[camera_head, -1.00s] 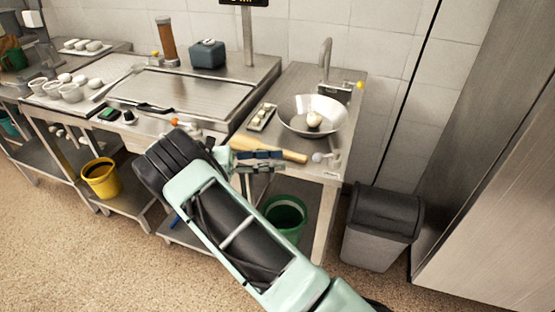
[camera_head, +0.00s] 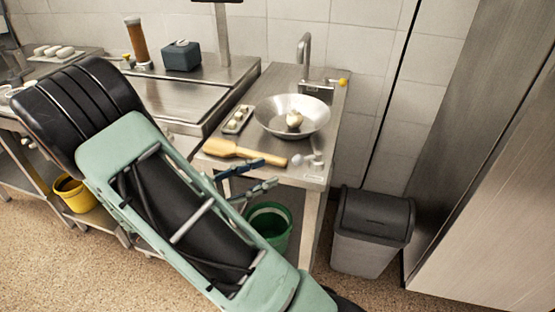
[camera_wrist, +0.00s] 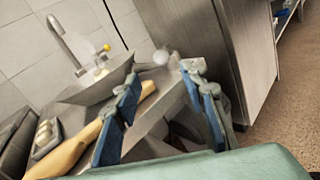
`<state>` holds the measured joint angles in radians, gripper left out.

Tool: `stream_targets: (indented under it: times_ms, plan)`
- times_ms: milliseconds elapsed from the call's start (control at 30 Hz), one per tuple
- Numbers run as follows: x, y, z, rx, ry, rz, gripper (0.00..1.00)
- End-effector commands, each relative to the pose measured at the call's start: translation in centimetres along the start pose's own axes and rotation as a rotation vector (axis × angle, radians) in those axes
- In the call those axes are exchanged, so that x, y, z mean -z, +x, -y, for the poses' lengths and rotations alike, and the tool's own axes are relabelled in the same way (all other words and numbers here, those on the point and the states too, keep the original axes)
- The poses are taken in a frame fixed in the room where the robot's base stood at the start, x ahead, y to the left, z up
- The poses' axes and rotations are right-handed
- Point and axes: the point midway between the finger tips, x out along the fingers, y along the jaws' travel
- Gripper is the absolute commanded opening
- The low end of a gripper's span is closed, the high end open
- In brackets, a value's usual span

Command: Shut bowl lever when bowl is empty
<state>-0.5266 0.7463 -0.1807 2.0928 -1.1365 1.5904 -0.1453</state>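A wide metal bowl (camera_head: 268,126) is set in the counter below a tap (camera_head: 304,55); the wrist view shows its side (camera_wrist: 82,92). A pale round item (camera_head: 294,120) lies in it, so it is not empty. A yellow knob (camera_head: 343,82) stands by the tap, and a grey-white knobbed lever-like part (camera_head: 312,158) is at the counter's front right. I cannot tell which is the bowl lever. My gripper (camera_head: 270,171) is open and empty in front of the counter's front edge, left of the grey-white part. Its two blue-padded fingers (camera_wrist: 162,80) are apart in the wrist view.
A wooden paddle-like tool (camera_head: 240,151) lies along the counter front, beside a small tray of pale pieces (camera_head: 238,119). A green bucket (camera_head: 268,226) stands below. A grey bin (camera_head: 372,228) and a tall steel cabinet (camera_head: 490,170) are at right.

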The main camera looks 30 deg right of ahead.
Motion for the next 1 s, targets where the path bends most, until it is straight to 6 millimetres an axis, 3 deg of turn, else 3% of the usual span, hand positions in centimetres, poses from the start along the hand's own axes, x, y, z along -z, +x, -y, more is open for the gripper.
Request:
stream_targets:
  times_ms: [167, 500, 700, 1000]
  plan:
    - [-0.1, 1.3, 0.4, -0.001, 0.008, -0.002, 0.38]
    - [0.0, 7.5, 0.4, 0.002, 0.006, 0.0, 0.38]
    - [0.0, 10.2, 0.4, 0.001, 0.007, -0.001, 0.38]
    - [0.0, 11.0, 0.3, -0.002, 0.006, -0.002, 0.38]
